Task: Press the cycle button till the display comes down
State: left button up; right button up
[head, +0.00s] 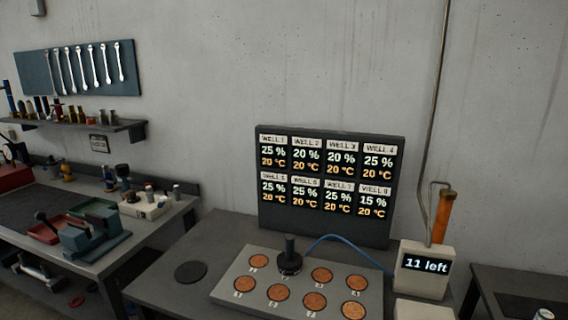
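A dark display panel (398,215) stands at the back of the grey bench and lists numbered wells, with readings from 15 % to 25 %, all at 20 °C. A beige box (424,284) at the right has a small display (426,265) reading "11 left". In front of the panel is a grey plate (232,283) with several round copper wells (278,292). A black knobbed piece (289,262) stands upright on the plate's back row. I cannot make out a cycle button. Neither of my grippers is in view.
A blue cable (340,238) runs from near the black piece toward the beige box. An orange-handled rod (442,216) rises behind the box. A black disc (190,272) lies on the bench. A second bench (112,258) at the left holds trays and tools. Wrenches (88,66) hang on the wall.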

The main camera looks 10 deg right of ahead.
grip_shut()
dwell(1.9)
